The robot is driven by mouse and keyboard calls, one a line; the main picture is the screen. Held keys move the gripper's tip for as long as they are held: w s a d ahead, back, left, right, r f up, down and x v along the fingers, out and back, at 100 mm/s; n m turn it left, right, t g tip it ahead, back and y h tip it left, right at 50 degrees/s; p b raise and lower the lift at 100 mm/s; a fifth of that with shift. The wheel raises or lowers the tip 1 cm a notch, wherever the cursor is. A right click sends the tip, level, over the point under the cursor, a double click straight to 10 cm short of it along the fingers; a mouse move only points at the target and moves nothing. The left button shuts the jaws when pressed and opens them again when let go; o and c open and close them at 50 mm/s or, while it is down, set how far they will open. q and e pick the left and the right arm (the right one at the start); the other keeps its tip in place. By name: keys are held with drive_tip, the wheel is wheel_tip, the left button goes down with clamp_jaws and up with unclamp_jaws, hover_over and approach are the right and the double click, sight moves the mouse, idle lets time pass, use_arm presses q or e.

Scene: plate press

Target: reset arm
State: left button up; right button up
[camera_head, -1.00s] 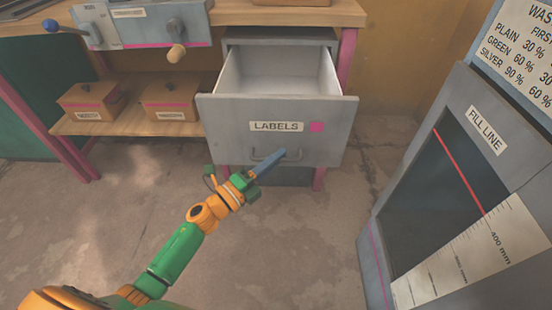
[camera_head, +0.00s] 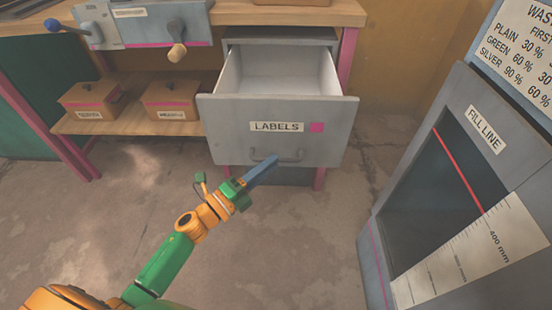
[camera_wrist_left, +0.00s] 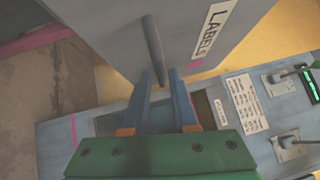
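The grey drawer (camera_head: 232,133) labelled LABELS stands open and looks empty inside in the head view. Its bar handle (camera_head: 292,155) is low on the front. My left gripper (camera_head: 272,162) is in front of the drawer, with its blue fingers pointing toward the handle. In the left wrist view, my left gripper (camera_wrist_left: 166,88) has its two fingers apart with nothing between them. The handle (camera_wrist_left: 153,50) shows just beyond the fingertips there and is not gripped. My right gripper is not in view.
A grey bin (camera_head: 377,228) with a FILL LINE label stands at the right. A bench (camera_head: 240,13) with a lever machine (camera_head: 150,25) is at the back, with two small boxes (camera_head: 170,100) on its shelf. The floor (camera_head: 290,240) in front of the drawer is clear.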

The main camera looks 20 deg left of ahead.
use_arm(q)
drive_tip(key=v, duration=0.4)
drive_tip(key=shift+s, duration=0.1)
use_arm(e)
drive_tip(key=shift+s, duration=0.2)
use_arm(q)
drive_tip(key=shift+a, duration=0.1)
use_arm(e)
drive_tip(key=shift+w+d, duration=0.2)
